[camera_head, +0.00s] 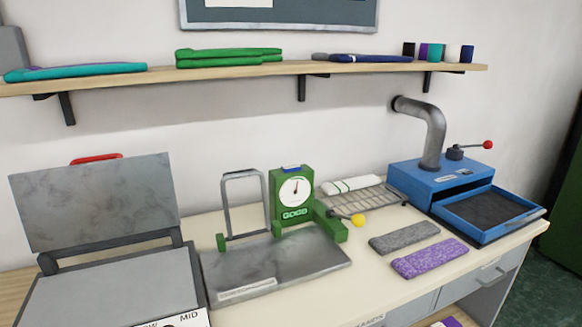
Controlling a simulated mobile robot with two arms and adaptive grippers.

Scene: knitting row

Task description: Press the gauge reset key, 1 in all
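A green gauge (293,192) with a round white dial stands at the back of the middle of the bench, on a grey metal plate (310,262). A small blue piece (291,167) sits on top of the gauge housing; it may be the reset key, but it is too small to tell. A row of small light marks (295,213) shows below the dial; I cannot read them clearly. A lever with a yellow ball (358,220) sticks out to the right of the gauge. Neither of my grippers is in view.
A press with a raised grey lid (97,203) stands at left. A blue machine (437,180) with an open drawer (487,212) stands at right. Grey (404,237) and purple (430,258) knitted strips lie between. A shelf (240,70) runs above.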

